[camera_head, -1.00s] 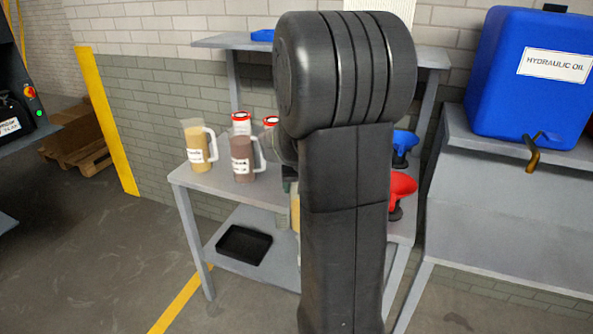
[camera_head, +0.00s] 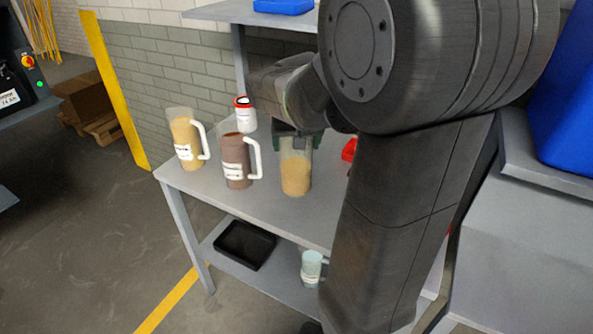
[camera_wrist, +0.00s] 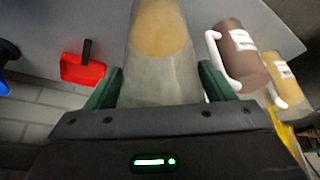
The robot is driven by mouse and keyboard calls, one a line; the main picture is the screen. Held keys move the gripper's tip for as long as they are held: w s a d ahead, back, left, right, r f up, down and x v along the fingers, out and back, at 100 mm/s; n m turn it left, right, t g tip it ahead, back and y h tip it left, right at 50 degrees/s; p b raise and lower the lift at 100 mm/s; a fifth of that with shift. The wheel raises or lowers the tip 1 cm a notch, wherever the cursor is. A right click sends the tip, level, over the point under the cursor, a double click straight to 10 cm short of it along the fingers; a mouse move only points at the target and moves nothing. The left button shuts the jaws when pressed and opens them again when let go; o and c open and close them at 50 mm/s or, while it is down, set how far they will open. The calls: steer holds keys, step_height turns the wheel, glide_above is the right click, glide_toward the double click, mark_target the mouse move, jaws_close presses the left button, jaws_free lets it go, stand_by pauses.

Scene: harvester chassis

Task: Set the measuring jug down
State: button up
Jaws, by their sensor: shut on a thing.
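My gripper (camera_head: 296,138) is shut on a clear measuring jug (camera_head: 296,174) with tan liquid in its lower part. The jug is upright over the grey table top (camera_head: 262,203), right of a brown-filled jug. I cannot tell whether its base touches the table or is slightly above it. In the wrist view the same jug (camera_wrist: 160,62) sits between the two green fingers of my gripper (camera_wrist: 160,88). No handle shows on the held jug.
The brown-filled jug (camera_head: 236,162) and another tan-filled jug (camera_head: 185,140) stand to the left. A red-lidded white container (camera_head: 245,116) is behind. A red scoop-like object (camera_wrist: 84,68) lies nearby. The lower shelf holds a black tray (camera_head: 244,246) and a pale mug (camera_head: 311,268).

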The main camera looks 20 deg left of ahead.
step_height(320, 180, down, 7)
steer(key=shift+r, duration=0.2)
stand_by(0.3)
steer(key=shift+f, duration=0.2)
steer(key=o, duration=1.9)
steer(key=shift+c, duration=0.2)
steer(key=shift+r, duration=0.1)
steer(key=shift+s+r, duration=0.1)
steer(key=shift+r, duration=0.45)
glide_toward(297, 161)
steer(key=shift+w+a+f, duration=0.35)
steer(key=shift+w+f, duration=0.1)
steer(key=shift+w, duration=0.25)
